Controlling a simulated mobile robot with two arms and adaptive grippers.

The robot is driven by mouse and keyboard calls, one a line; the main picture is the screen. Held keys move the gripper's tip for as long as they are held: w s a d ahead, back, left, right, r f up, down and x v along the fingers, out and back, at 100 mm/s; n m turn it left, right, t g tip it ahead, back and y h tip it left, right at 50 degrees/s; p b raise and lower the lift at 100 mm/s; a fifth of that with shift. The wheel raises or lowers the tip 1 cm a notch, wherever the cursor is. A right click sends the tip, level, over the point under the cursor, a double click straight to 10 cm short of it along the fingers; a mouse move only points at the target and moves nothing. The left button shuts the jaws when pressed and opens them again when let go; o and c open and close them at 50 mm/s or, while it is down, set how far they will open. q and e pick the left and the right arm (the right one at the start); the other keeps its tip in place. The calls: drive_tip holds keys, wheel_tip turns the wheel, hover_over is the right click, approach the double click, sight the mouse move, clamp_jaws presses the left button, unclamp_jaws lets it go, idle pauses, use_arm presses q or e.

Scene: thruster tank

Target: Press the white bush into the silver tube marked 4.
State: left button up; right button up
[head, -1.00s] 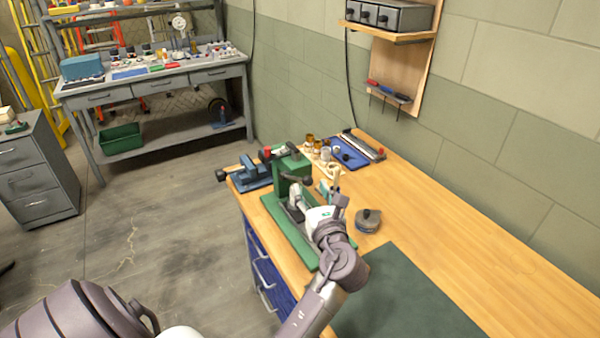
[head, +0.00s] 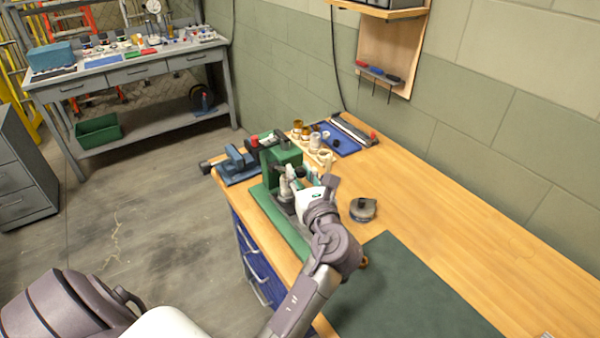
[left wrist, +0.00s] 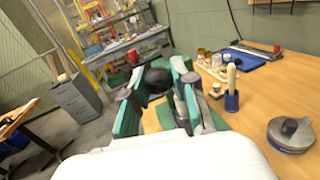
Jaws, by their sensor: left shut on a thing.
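A green press (head: 280,158) stands on a green base near the left edge of the bench. My left gripper (head: 300,177) is at its right side. In the left wrist view, the teal fingers of that gripper (left wrist: 157,92) are closed around a black round knob (left wrist: 156,79), which looks like the end of the press lever. A pale silver upright part (head: 286,187) shows low on the press and may be the silver tube; no mark is readable. I cannot make out the white bush at the press. My right gripper is not in view.
A rack with several small brown and white pieces (head: 314,141) stands behind the press. A blue vise (head: 238,165) is left of it. A round grey-and-black object (head: 363,209) sits to the right. A dark green mat (head: 410,295) lies in front; the bench's right side is clear.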

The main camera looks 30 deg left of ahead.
use_arm(q)
clamp_jaws()
drive_tip(key=shift+d+f, duration=0.1)
drive_tip(key=shift+f, duration=0.3)
drive_tip(key=o, duration=0.9)
unclamp_jaws()
drive_tip(key=shift+f+v, duration=0.15)
drive_tip(key=shift+v, duration=1.75)
drive_tip(key=shift+f+v, duration=0.1)
drive_tip(key=shift+v, duration=1.8)
